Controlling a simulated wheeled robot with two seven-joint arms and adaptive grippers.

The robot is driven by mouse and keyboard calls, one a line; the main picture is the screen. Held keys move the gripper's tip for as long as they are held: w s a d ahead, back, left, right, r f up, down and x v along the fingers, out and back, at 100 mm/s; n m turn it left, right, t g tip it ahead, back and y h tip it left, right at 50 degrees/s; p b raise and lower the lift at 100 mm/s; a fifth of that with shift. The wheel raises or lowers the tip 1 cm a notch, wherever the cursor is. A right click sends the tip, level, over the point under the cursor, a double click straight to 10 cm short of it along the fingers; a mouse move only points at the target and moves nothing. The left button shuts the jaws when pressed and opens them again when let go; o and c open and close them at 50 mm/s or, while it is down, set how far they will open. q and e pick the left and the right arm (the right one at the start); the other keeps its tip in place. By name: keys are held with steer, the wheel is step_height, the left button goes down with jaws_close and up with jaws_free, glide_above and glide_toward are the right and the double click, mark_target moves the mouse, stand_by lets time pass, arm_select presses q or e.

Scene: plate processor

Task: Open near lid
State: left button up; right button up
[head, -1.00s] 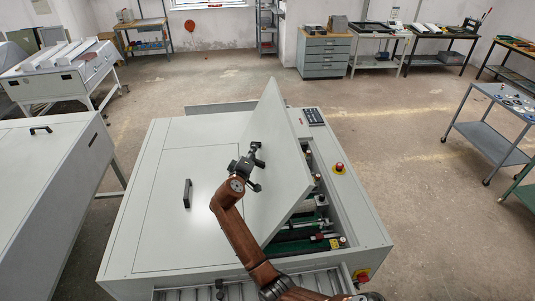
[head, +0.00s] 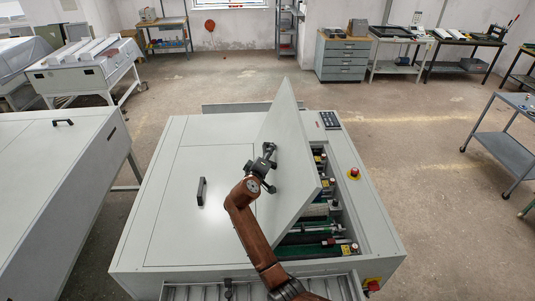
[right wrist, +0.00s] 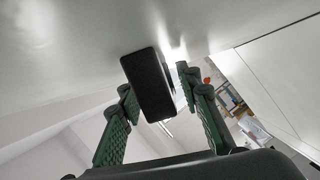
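My right gripper (head: 266,160) is at the raised lid's outer face. In the right wrist view, the lid's black handle (right wrist: 148,85) lies between the two green-padded fingers of my right gripper (right wrist: 155,82). The fingers stand apart, with a visible gap on the handle's right. My left gripper is not in view.
A flat closed lid with a black handle (head: 201,191) lies left of the raised one. A control panel (head: 329,120) and a red stop button (head: 354,173) are on the right side. Another grey machine (head: 50,200) stands at left.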

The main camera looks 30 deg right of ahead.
steer(key=v, duration=1.2)
steer(key=shift+r, duration=0.1)
steer(key=shift+a, duration=0.1)
